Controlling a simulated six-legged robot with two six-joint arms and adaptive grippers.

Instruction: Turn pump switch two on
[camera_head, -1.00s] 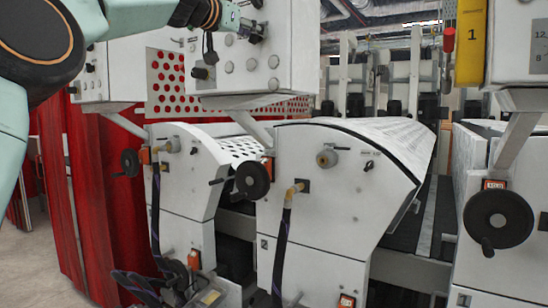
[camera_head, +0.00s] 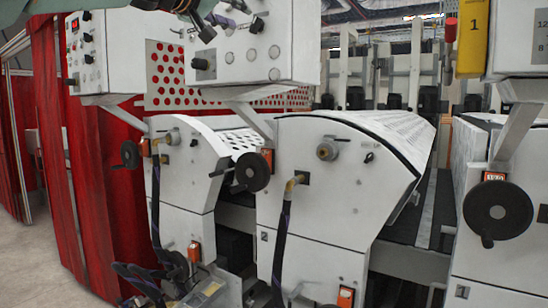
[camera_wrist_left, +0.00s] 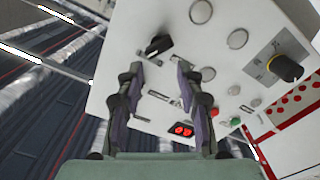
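A white control box (camera_head: 290,50) hangs at the upper middle in the head view. It bears a black switch knob (camera_head: 257,25), which also shows in the left wrist view (camera_wrist_left: 157,46). I cannot read a label marking it as pump switch two. My left gripper (camera_head: 207,22) is at the top edge of the head view, in front of the box and left of the knob. In the left wrist view my left gripper (camera_wrist_left: 156,74) is open and empty, with the knob just beyond its fingertips. My right gripper is not in view.
A larger dial (camera_wrist_left: 288,68), a red display (camera_wrist_left: 183,130) and several round buttons share the box face. Another control box (camera_head: 87,52) hangs to the left. White machine units with black handwheels (camera_head: 497,212) stand below; red curtains (camera_head: 85,190) hang at left.

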